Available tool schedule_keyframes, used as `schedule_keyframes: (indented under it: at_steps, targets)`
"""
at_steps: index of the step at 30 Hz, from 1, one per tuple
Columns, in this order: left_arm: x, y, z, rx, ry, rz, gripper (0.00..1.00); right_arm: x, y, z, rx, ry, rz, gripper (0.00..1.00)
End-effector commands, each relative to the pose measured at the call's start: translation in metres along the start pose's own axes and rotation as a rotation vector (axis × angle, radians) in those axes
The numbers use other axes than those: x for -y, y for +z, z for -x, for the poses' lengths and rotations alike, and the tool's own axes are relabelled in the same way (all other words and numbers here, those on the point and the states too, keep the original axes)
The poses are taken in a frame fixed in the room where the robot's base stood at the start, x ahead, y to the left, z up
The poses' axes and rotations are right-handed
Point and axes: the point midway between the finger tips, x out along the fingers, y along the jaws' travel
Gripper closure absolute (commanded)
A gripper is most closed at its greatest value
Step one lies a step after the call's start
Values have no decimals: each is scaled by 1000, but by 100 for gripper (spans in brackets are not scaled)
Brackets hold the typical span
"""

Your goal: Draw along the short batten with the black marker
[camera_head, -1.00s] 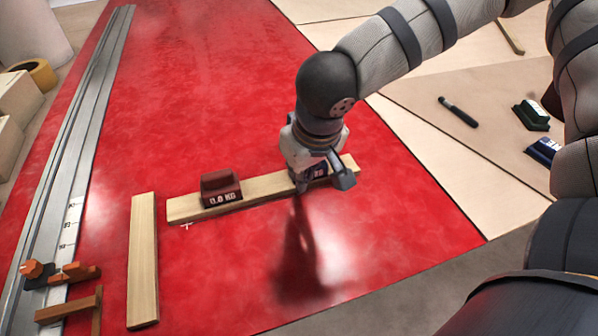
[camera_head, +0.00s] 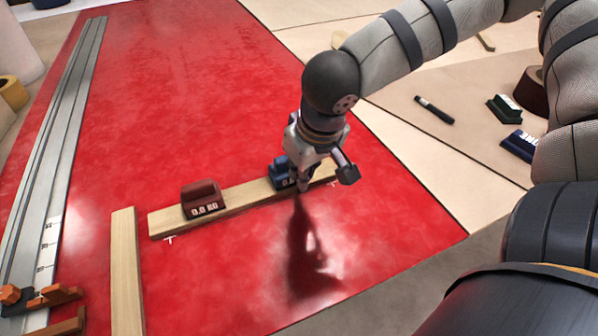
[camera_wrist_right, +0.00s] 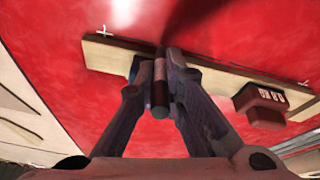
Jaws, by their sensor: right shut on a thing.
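The short batten (camera_head: 240,195) lies on the red sheet, with a dark red weight (camera_head: 203,199) and a blue weight (camera_head: 283,172) on it. White marks show by its ends; the wrist view shows the batten (camera_wrist_right: 222,77), the red weight (camera_wrist_right: 265,105) and both marks. My right gripper (camera_head: 304,187) is at the batten's near edge, just right of the blue weight. In the wrist view its fingers (camera_wrist_right: 158,75) are shut on a slim dark cylinder, the black marker (camera_wrist_right: 160,92). The marker's tip is hidden, and I see no clear line. My left gripper is out of view.
Another batten (camera_head: 125,265) lies left of the short one. Long metal rails (camera_head: 45,170) and orange clamps (camera_head: 50,297) are at far left. On the tan boards at right lie a dark pen (camera_head: 434,110), a green weight (camera_head: 504,109) and a navy weight (camera_head: 523,145).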

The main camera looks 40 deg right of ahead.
Motion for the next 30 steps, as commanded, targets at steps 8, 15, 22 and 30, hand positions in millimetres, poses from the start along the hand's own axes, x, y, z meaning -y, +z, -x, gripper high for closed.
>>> schedule_keyframes:
  at_steps: [8,15,22,30]
  targets:
    - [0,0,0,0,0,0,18,-7,2,0,-1,-1,-1,100]
    - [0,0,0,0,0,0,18,-18,4,-1,-1,-1,-1,100]
    - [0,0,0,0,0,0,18,-19,5,-1,0,0,0,100]
    - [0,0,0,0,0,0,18,-20,-3,20,-5,-1,1,100]
